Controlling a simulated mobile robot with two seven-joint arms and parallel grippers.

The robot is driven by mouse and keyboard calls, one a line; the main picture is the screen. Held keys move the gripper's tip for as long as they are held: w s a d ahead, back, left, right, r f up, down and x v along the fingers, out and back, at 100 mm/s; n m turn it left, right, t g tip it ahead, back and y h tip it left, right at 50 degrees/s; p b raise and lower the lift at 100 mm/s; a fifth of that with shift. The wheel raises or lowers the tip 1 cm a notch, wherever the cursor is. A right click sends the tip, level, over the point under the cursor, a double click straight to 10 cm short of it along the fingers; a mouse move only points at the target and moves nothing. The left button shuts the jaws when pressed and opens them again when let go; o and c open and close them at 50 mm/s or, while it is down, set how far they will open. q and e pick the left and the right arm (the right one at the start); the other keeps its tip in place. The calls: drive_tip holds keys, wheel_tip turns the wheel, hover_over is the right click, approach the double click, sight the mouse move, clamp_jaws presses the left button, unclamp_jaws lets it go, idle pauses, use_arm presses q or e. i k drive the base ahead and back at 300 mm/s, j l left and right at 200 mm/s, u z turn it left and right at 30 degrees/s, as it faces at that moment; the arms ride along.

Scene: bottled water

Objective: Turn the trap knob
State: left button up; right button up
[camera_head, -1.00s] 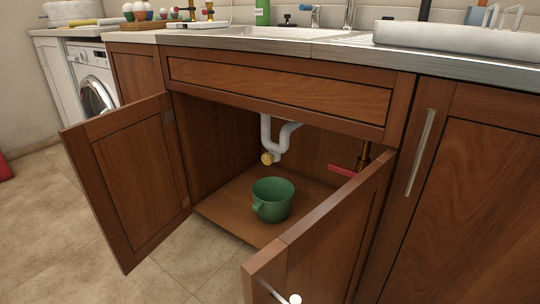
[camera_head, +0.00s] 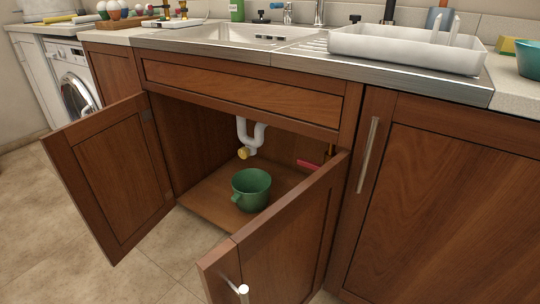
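The trap knob (camera_head: 244,153) is a small yellow knob at the lower end of the white U-shaped trap pipe (camera_head: 252,137), inside the open cabinet under the sink. A green bucket (camera_head: 251,187) with a side handle stands upright on the cabinet floor, below the knob and apart from it. Neither of my grippers shows in the view.
The left cabinet door (camera_head: 112,178) and the right cabinet door (camera_head: 277,238) both stand open toward me. A red valve handle (camera_head: 309,165) sits at the back right inside the cabinet. Bare floor (camera_head: 40,225) lies at the left. A white dish rack (camera_head: 408,48) stands on the counter.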

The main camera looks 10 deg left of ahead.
sight(244, 153)
drive_tip(key=j+z, duration=0.3)
drive_tip(key=z, duration=0.15)
drive_tip(key=j+z, duration=0.6)
drive_tip(key=j, duration=0.25)
drive_tip(key=k+j+z, duration=0.15)
drive_tip(key=j, duration=0.7)
drive_tip(key=k+j, duration=0.1)
drive_tip(key=j, duration=0.3)
drive_tip(key=z, duration=0.05)
